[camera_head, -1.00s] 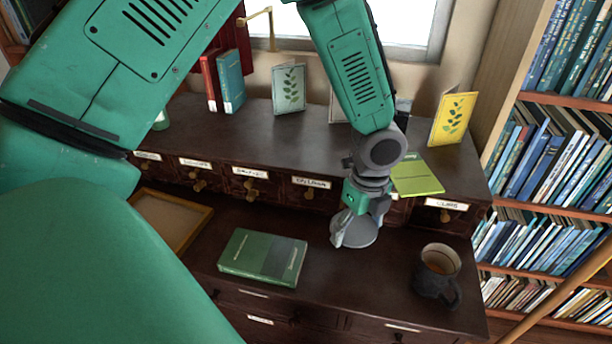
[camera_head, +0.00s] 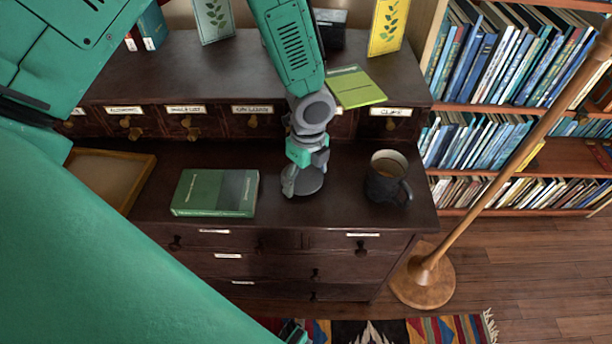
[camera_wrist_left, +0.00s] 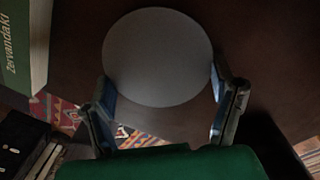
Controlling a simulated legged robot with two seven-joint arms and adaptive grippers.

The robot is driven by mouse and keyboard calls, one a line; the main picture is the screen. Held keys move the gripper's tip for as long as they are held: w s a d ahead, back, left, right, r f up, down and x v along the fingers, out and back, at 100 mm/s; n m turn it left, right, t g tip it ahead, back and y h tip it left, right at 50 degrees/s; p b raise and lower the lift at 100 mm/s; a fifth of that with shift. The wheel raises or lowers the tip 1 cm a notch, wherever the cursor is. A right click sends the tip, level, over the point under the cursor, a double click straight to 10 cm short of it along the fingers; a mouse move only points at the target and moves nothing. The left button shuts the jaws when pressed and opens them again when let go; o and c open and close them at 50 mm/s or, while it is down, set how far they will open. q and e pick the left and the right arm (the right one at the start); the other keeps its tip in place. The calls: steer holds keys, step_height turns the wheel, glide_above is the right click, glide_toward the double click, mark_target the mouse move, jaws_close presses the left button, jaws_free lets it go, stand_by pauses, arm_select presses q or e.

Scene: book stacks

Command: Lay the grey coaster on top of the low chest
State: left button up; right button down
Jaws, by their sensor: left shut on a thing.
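The grey coaster (camera_head: 309,181) is a flat round disc. My left gripper (camera_head: 300,184) is shut on it and holds it between the green book and the mug, over the lower dark wooden top. Whether the coaster touches that top I cannot tell. The left wrist view shows the coaster (camera_wrist_left: 157,57) nearly whole, with the gripper's fingers (camera_wrist_left: 162,108) at its sides. A low dark chest (camera_head: 170,82) with a row of small labelled drawers stands just behind the gripper, its top higher than the front surface.
A green book (camera_head: 215,192) lies left of the coaster, a dark mug (camera_head: 388,178) stands right, and a tray (camera_head: 112,181) is far left. A lime booklet (camera_head: 355,87), a yellow card (camera_head: 387,27) and a black box (camera_head: 330,28) are on the chest's top. Its left middle is clear.

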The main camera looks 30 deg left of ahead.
mark_target(307, 178)
arm_select(q)
steer(key=shift+f, duration=0.1)
steer(key=o, duration=1.1)
steer(key=shift+o, duration=0.2)
step_height(307, 178, up, 12)
steer(key=p, duration=0.2)
steer(key=shift+w, duration=0.3)
steer(key=shift+s, duration=0.1)
